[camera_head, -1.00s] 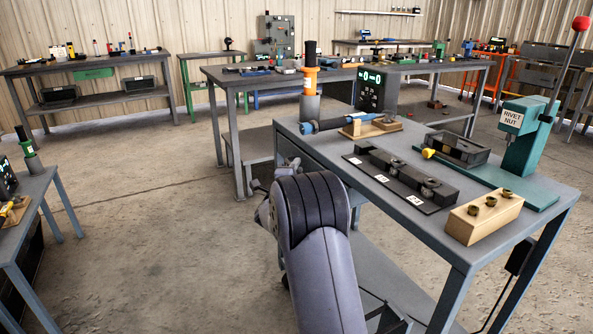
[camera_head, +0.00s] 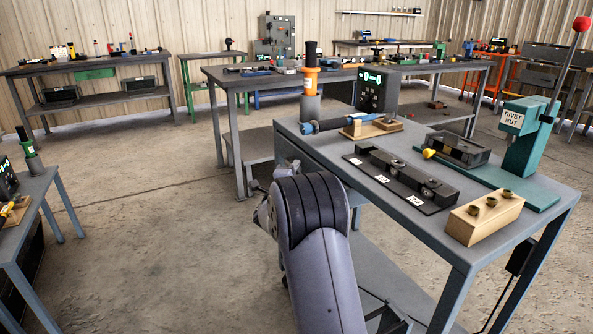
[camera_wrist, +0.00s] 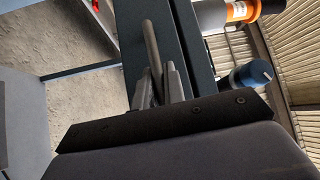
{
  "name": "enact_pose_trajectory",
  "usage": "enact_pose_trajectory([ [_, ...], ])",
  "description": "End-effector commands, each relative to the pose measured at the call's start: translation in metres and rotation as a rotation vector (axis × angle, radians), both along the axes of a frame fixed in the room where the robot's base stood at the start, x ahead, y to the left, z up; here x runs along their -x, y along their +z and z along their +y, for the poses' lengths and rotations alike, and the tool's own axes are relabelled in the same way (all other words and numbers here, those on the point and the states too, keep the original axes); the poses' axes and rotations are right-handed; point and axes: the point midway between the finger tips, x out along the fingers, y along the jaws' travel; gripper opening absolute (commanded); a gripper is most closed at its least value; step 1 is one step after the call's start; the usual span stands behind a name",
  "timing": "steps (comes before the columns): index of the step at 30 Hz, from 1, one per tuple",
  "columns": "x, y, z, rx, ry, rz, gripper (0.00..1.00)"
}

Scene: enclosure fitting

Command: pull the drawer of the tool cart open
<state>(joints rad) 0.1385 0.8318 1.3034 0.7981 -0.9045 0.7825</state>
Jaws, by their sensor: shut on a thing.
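The tool cart (camera_head: 457,232) is the grey-blue bench at the right in the head view. Its drawer (camera_wrist: 131,30) shows in the wrist view as a dark blue-grey panel beside the cart's edge. The drawer's grey bar handle (camera_wrist: 151,38) runs between the fingers of my gripper (camera_wrist: 158,78), which is shut on it. In the head view my arm hides the handle and most of the drawer front, and I cannot tell how far the drawer stands out.
On the cart top are a blue-handled tool (camera_head: 335,123), a black display (camera_head: 376,91), a dark fixture (camera_head: 408,176), a wooden block (camera_head: 484,218) and a green rivet nut press (camera_head: 524,135). Another bench (camera_head: 232,110) stands behind. Open concrete floor lies left of my arm.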

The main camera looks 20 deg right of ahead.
Motion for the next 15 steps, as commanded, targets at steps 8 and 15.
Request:
enact_pose_trajectory([
  [8, 0.001, -0.002, 0.044, -0.001, 0.005, 0.001, 0.00],
  [15, 0.003, -0.002, 0.108, -0.001, 0.007, 0.001, 0.00],
])
